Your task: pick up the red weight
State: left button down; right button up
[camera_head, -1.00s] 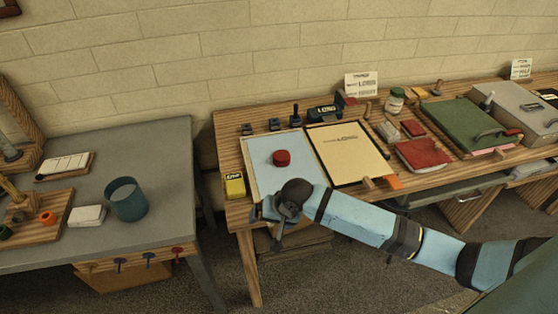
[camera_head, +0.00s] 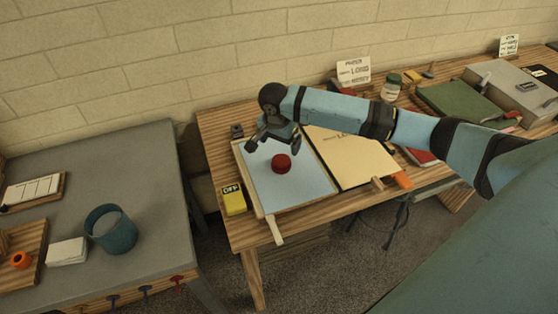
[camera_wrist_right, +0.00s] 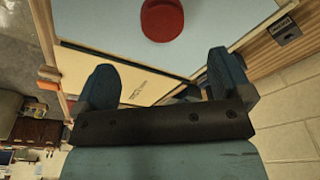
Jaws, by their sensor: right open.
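The red weight (camera_head: 281,163) is a short round red disc lying on the pale blue surface of the left tray (camera_head: 309,199) on the wooden table. It also shows at the top of the right wrist view (camera_wrist_right: 162,18), beyond the fingertips. My right gripper (camera_head: 272,147) is open and empty, above the tray, close to the weight and apart from it. Its two fingers (camera_wrist_right: 165,80) are spread wide in the right wrist view. My left gripper is not in view.
A yellow block marked OFF (camera_head: 233,199) sits left of the tray. A tan board (camera_head: 350,165) lies right of it, with an orange piece (camera_head: 402,180) at its front. A grey table with a blue-green cup (camera_head: 110,229) stands at the left.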

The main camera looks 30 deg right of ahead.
aim_at(281, 160)
jog(key=f, duration=0.3)
jog(key=d+f, duration=0.1)
jog(key=f, duration=0.2)
jog(key=w+f+p, duration=0.1)
jog(key=f, duration=0.3)
jog(key=shift+d, duration=0.2)
jog(key=c, duration=1.3)
